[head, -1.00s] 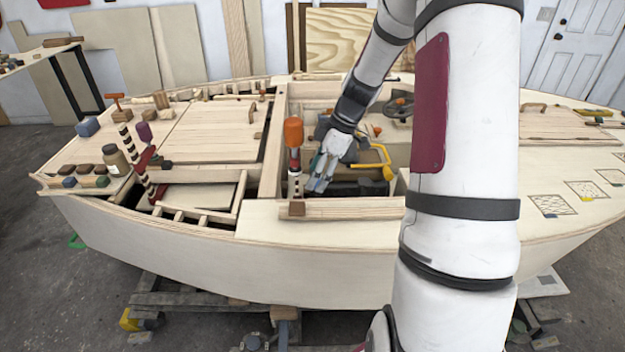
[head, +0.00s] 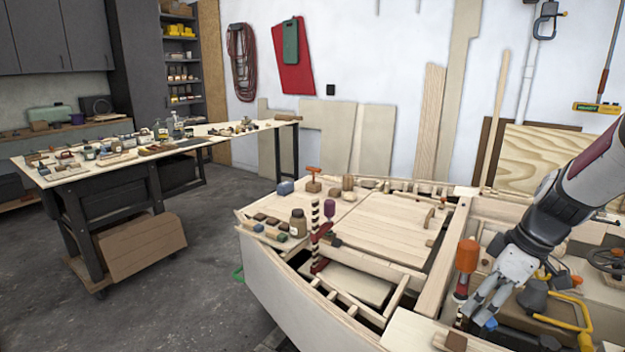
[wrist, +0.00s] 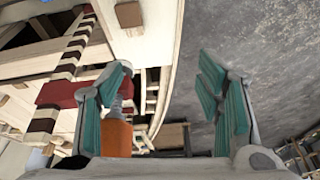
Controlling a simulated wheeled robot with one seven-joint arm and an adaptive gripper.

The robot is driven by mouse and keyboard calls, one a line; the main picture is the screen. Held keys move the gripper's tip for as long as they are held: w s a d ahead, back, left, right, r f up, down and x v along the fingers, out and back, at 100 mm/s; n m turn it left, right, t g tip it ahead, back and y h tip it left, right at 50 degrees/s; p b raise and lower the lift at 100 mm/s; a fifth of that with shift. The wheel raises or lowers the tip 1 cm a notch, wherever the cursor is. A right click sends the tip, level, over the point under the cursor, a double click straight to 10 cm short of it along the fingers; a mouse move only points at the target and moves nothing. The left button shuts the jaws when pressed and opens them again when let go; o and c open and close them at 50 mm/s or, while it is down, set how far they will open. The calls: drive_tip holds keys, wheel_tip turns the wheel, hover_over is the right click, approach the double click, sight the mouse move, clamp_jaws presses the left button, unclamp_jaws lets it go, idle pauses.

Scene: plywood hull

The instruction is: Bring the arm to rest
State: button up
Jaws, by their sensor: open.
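My gripper (head: 488,305) is at the right of the head view, over the open middle of the plywood hull (head: 315,310), just right of an orange-handled clamp (head: 467,256). In the wrist view my gripper (wrist: 170,105) has its teal-padded fingers spread wide with nothing between them. The orange handle (wrist: 117,138) shows behind the left finger there; I cannot tell whether they touch. My arm (head: 590,185) reaches in from the right edge of the head view.
A purple-handled clamp (head: 329,209), a jar (head: 298,223) and small blocks stand on the hull's left deck. A yellow-framed tool (head: 575,325) lies right of my gripper. A cluttered workbench (head: 60,178) stands at the left, with bare floor (head: 200,290) before it.

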drive_tip(key=s+a+r+m+h, duration=0.2)
drive_tip(key=s+a+r+m, duration=0.3)
drive_tip(key=s+a+r, duration=0.55)
drive_tip(key=s+a+r+m+t, duration=0.1)
drive_tip(key=s+a+m+t, duration=0.1)
drive_tip(key=s, duration=1)
drive_tip(key=shift+s+a+r+m+h, duration=0.25)
drive_tip(key=shift+a+m, duration=0.35)
drive_tip(key=shift+m, duration=0.6)
